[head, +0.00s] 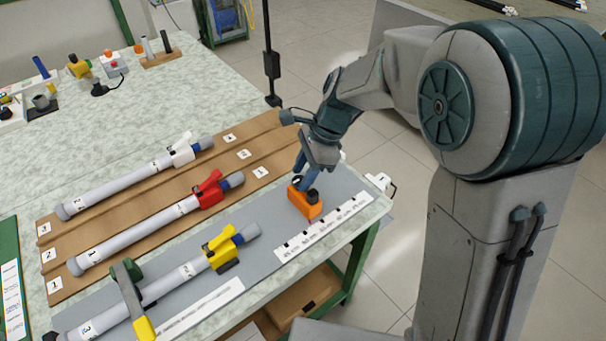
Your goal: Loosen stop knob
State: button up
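The orange stop block (306,208) stands at the right end of the grey mat, beside a white scale strip. A small black knob (313,195) shows on its right side. My gripper (302,180) points down with its blue fingers at the top of the stop block, beside the black knob. The view is too small to tell whether the fingers touch the block or the knob, or how far apart they are. Part of the block's top is hidden by the fingers.
Three grey rods with white, red and yellow clamps (222,246) lie left of the stop. Two are on a brown numbered board (60,273); the nearest lies over the grey mat (268,215). A black post (271,60) rises behind. The table's right edge is close to the stop.

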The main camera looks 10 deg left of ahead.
jog(key=shift+a+f, duration=0.1)
jog(key=shift+f, duration=0.2)
jog(key=c, duration=0.7)
